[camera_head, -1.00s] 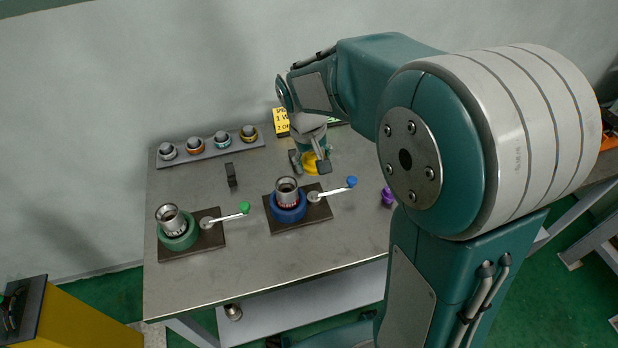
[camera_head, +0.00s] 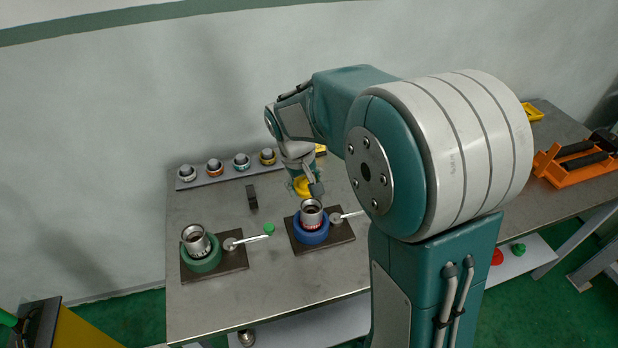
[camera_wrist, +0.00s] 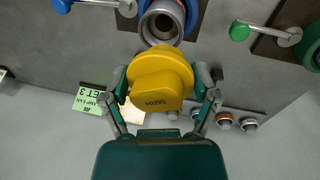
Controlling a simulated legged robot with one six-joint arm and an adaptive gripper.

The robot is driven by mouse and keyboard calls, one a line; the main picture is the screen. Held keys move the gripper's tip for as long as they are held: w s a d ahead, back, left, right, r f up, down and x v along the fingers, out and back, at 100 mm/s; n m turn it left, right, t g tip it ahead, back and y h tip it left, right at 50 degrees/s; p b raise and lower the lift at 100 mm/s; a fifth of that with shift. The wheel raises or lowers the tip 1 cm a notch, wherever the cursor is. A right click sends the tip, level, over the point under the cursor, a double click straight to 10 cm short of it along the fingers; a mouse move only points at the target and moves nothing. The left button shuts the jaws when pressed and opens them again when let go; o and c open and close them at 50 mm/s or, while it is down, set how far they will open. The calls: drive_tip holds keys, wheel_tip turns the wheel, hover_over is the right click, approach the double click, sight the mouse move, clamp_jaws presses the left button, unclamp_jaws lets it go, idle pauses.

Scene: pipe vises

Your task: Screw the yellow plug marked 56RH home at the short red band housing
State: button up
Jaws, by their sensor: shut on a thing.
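The yellow plug (camera_wrist: 160,85) is in my gripper (camera_wrist: 161,76), its 56RH mark upside down in the wrist view. The fingers are shut on its sides. In the head view, the plug (camera_head: 302,187) is just behind the grey housing (camera_head: 311,208) in the blue vise (camera_head: 311,234), apart from it in the picture. This housing has a red band low down. Its open mouth (camera_wrist: 162,22) lies just beyond the plug in the wrist view. Another grey housing (camera_head: 195,238) stands in the green vise (camera_head: 203,258), with some red near its base. I cannot tell which band is shorter.
A rail (camera_head: 225,174) with several ringed fittings lies at the table's back left. A small dark block (camera_head: 252,197) stands between it and the vises. Vise handles with green (camera_head: 269,229) and blue (camera_wrist: 62,6) knobs stick out. An orange rack (camera_head: 570,165) is far right.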

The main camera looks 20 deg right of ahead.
sight(309, 196)
drive_tip(key=shift+d+f, duration=0.1)
drive_tip(key=shift+f, duration=0.35)
drive_tip(key=shift+d+f, duration=1)
drive_tip(key=shift+a+f, duration=0.1)
drive_tip(key=shift+f, duration=0.3)
drive_tip(key=shift+a, duration=0.65)
drive_tip(key=shift+d, duration=0.5)
drive_tip(key=shift+a, duration=0.1)
drive_tip(key=shift+a, duration=0.35)
drive_tip(key=shift+s, duration=0.1)
